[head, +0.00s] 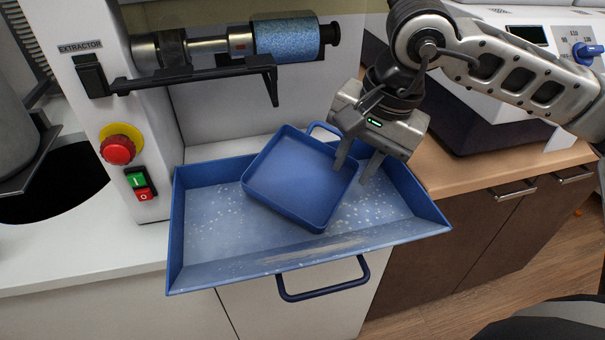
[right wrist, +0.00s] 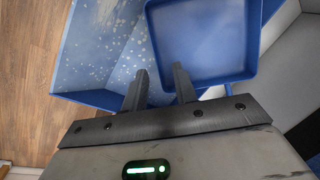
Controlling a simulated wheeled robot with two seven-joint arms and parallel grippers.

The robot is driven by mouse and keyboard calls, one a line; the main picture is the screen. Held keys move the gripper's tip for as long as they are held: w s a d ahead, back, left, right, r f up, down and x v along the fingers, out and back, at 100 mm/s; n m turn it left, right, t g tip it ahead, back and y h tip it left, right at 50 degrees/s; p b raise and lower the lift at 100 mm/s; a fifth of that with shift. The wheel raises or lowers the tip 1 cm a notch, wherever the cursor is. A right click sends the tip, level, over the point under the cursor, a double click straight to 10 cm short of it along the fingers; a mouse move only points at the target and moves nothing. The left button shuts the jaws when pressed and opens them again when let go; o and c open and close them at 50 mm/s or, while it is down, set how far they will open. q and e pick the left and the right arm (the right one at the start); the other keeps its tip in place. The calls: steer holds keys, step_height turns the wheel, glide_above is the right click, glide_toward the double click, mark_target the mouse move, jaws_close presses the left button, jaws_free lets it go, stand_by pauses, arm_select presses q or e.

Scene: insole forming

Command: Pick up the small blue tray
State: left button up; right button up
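The small blue tray (head: 290,185) lies turned at an angle inside a larger blue tray (head: 215,245). It is square, with low walls and looks empty. A loop handle shows at its far side. My right gripper (head: 358,172) is at the small tray's right wall, fingers pointing down and apart. One finger is on the inner side of the wall and the other outside it. In the right wrist view the small tray (right wrist: 200,45) has its near wall by the fingertips (right wrist: 160,85). I cannot tell whether the fingers touch it. My left gripper is not in view.
A red stop button (head: 118,149) is at left. A white machine (head: 525,50) stands behind my right arm.

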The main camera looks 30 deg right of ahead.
steer(key=x, duration=0.3)
steer(key=shift+d+f, duration=0.35)
steer(key=shift+f, duration=0.15)
steer(key=shift+w+a+f, duration=0.1)
steer(key=shift+f, duration=0.4)
jaws_close()
steer(key=shift+r, duration=0.2)
